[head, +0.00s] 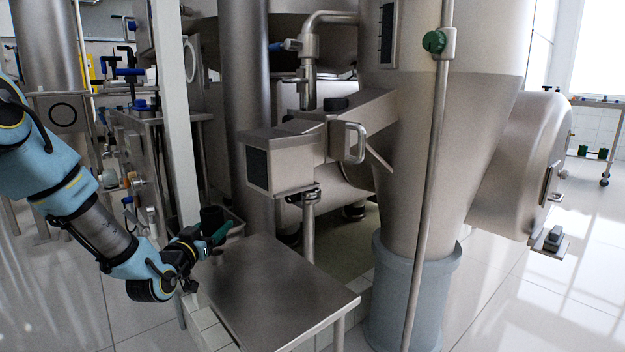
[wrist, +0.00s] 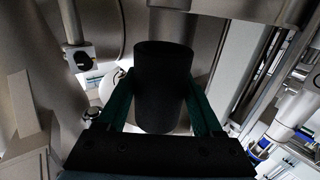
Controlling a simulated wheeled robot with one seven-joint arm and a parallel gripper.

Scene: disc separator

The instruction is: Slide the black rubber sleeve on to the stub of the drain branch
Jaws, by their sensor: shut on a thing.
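The black rubber sleeve (head: 211,218) is a short dark cylinder, held roughly upright above the left end of the steel table. My gripper (head: 208,241) has green fingers and is shut on the sleeve. In the wrist view the sleeve (wrist: 163,85) stands between the two green fingers, which grip its sides. A steel pipe (wrist: 170,22) shows behind and above the sleeve's top edge in that view; I cannot tell whether it is the stub of the drain branch. No stub is clearly recognisable in the head view.
A pale post (head: 177,120) stands close behind my arm. A steel box (head: 275,165) on a sloping chute and the large cone vessel (head: 430,170) stand to the right. A thin upright pipe (head: 308,230) is under the box.

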